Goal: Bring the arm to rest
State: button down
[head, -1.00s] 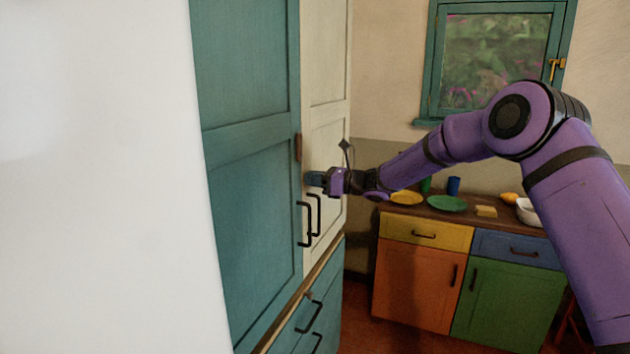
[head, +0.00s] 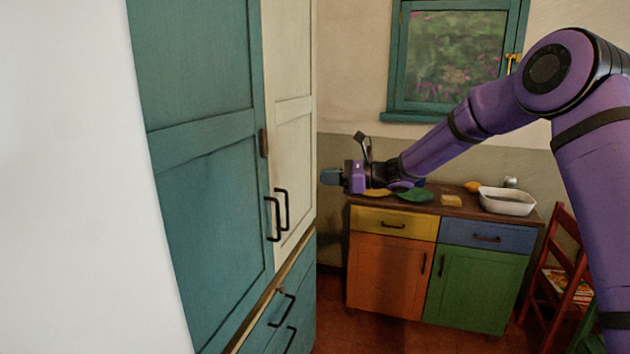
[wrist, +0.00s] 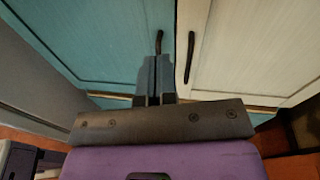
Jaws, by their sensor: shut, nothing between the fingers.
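My gripper (head: 331,177) is at the end of my purple arm, in front of the tall cupboard and a little right of its handles in the head view. It is shut and empty. In the wrist view its two fingers (wrist: 155,80) are together and point toward the cupboard. The arm is still stretched out from the right side of the head view toward the cupboard.
The tall cupboard has a teal door (head: 200,180) and a cream door (head: 293,130), both shut, with dark handles (head: 273,218). A red chair (head: 560,280) stands right.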

jog(key=s+d+r+n+h, duration=0.3)
jog(key=s+n, duration=0.1)
jog(key=s, duration=0.4)
jog(key=s+d+r+n+g+h, duration=0.1)
jog(key=s+d+r+n+h, duration=0.15)
jog(key=s, duration=0.45)
jog(key=s+d+r+n+h, duration=0.3)
jog(key=s+d+n, duration=0.1)
jog(key=s, duration=0.4)
jog(key=s+d+n+t+h, duration=0.1)
jog(key=s+d+n+h, duration=0.3)
jog(key=s+d, duration=0.4)
jog(key=s+d+f+n+t+h, duration=0.1)
jog(key=s+d+n+h, duration=0.3)
jog(key=s+d, duration=0.5)
jog(key=s+t, duration=0.1)
jog(key=s, duration=0.5)
jog(key=shift+s+t, duration=0.2)
jog(key=shift+t, duration=0.1)
